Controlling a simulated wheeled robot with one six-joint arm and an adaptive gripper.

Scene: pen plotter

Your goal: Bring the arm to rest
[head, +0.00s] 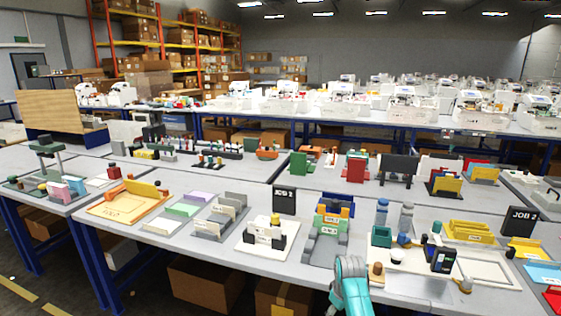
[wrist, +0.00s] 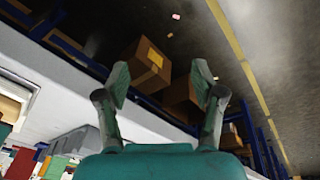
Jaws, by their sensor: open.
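My gripper (wrist: 161,84) shows in the wrist view with its two fingers spread wide apart and nothing between them. Its teal body fills the bottom middle of that view. In the head view a teal part of my arm (head: 350,287) stands at the bottom, right of centre, in front of the front edge of the grey table (head: 225,258). The fingers cannot be made out in the head view. In the wrist view the tabletop (wrist: 70,92) lies to the left, and the fingers touch nothing that I can see.
A small wooden-topped piece (head: 376,270) is close to my arm. Cardboard boxes (wrist: 146,66) sit below the table; open floor (wrist: 200,25) lies beyond.

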